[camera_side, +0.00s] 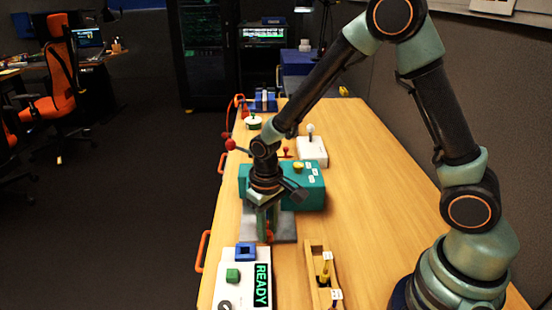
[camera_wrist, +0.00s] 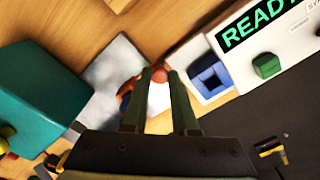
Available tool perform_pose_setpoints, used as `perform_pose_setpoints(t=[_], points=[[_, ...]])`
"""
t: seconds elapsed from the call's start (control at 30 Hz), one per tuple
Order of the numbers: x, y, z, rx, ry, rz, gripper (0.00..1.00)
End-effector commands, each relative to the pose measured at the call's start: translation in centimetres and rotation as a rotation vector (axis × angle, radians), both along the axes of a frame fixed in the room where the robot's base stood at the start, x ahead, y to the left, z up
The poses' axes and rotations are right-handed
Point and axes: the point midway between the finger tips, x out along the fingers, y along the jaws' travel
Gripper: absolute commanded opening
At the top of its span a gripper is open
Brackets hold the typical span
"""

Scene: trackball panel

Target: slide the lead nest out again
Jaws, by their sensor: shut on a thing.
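My gripper (camera_side: 267,230) points down in front of the teal box, over a grey slab. In the wrist view its two green fingers (camera_wrist: 160,78) are closed around a small red-orange knob (camera_wrist: 160,75), whose top shows between the tips. The grey slab (camera_side: 287,228) lies on the table against the teal box; it also shows in the wrist view (camera_wrist: 105,75). An orange-brown part lies on the slab beside the fingers. I cannot tell which of these parts is the lead nest; the fingers hide part of the spot.
The teal box (camera_side: 312,196) stands behind the slab. A white READY panel (camera_side: 233,290) with a blue square socket (camera_side: 245,252) and green button (camera_side: 233,275) is in front. A wooden tray (camera_side: 312,262) lies front right. The table's right side is clear.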

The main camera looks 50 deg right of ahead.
Motion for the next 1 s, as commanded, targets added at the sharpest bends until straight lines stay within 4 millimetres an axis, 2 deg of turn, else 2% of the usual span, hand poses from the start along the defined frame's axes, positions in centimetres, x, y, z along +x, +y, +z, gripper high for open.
perform_pose_setpoints(t=[0.1, 0.47, 0.5, 0.53, 0.57, 1.0], points=[[-0.6, 0.73, 0.1, 0.001, -0.004, 0.003, 0.0], [-0.97, 1.01, 0.06, 0.0, 0.002, 0.006, 0.0], [-0.99, 0.99, 0.05, -0.001, 0.003, 0.005, 0.42], [-0.98, 0.98, 0.05, -0.001, 0.002, 0.005, 0.54], [-0.97, 0.97, 0.05, -0.001, 0.002, 0.004, 0.57], [-0.43, 0.59, 0.04, 0.001, -0.005, -0.001, 0.57]])
